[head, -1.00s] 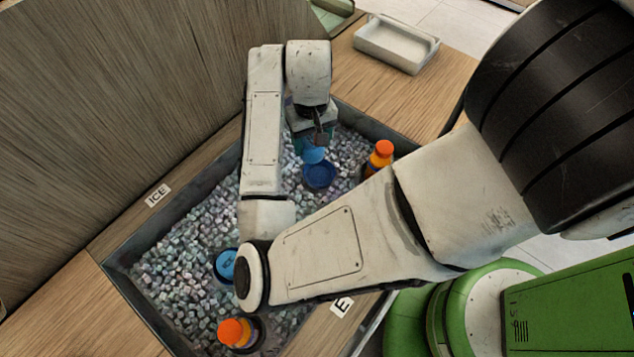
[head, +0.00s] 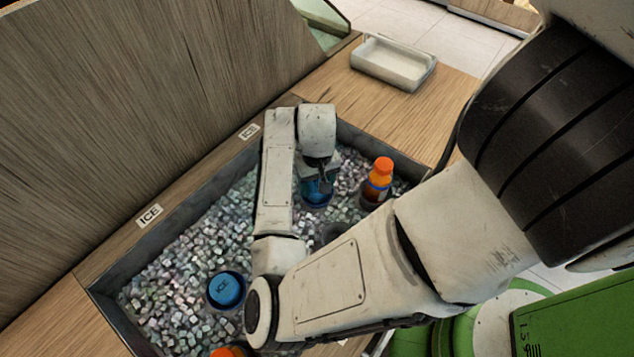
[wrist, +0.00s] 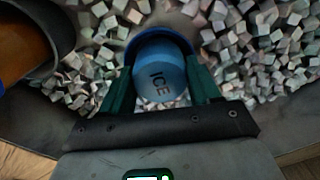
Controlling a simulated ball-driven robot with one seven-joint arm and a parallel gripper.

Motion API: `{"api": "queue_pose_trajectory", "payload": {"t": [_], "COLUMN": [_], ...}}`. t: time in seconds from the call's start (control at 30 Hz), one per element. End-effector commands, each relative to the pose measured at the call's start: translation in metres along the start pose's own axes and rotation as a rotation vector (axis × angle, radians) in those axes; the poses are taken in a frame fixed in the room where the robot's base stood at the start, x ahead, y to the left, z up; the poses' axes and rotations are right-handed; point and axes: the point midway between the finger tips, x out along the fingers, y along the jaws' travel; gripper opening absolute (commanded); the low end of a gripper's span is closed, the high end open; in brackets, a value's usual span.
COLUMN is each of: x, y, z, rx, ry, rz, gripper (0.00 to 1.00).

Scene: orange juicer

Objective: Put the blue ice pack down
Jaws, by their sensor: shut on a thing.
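My gripper (head: 317,176) is low over the ice bin (head: 105,290), at its far end. In the wrist view its green fingers (wrist: 162,78) are shut on a blue ice pack (wrist: 158,84) marked ICE. The held pack shows only partly in the head view (head: 316,192), below my gripper. It is at a round holder with a blue rim (wrist: 150,36), which curves around its far side. I cannot tell whether the pack touches the holder's bottom. A second blue ice pack (head: 226,289) sits in the ice nearer the front.
A bottle with an orange cap (head: 381,172) stands close to the right of my gripper. Another orange cap (head: 228,352) shows at the bottom edge. A dark round opening (head: 331,232) is partly behind my arm. A white tray (head: 394,64) stands on the wooden counter.

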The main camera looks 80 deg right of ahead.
Motion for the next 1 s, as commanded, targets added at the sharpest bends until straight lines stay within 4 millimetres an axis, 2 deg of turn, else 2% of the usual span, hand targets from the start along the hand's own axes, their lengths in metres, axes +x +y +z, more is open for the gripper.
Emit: {"api": "queue_pose_trajectory", "payload": {"t": [0.2,0.73,0.77,1.0], "x": [0.0,0.014,0.015,0.013], "y": [0.0,0.0,0.0,0.001], "z": [0.0,0.001,0.001,0.001], "rx": [0.0,0.0,0.0,0.002], "ry": [0.0,-0.003,-0.004,-0.003], "rz": [0.0,-0.003,-0.004,-0.004], "gripper": [0.27,0.27,0.64,0.87]}}
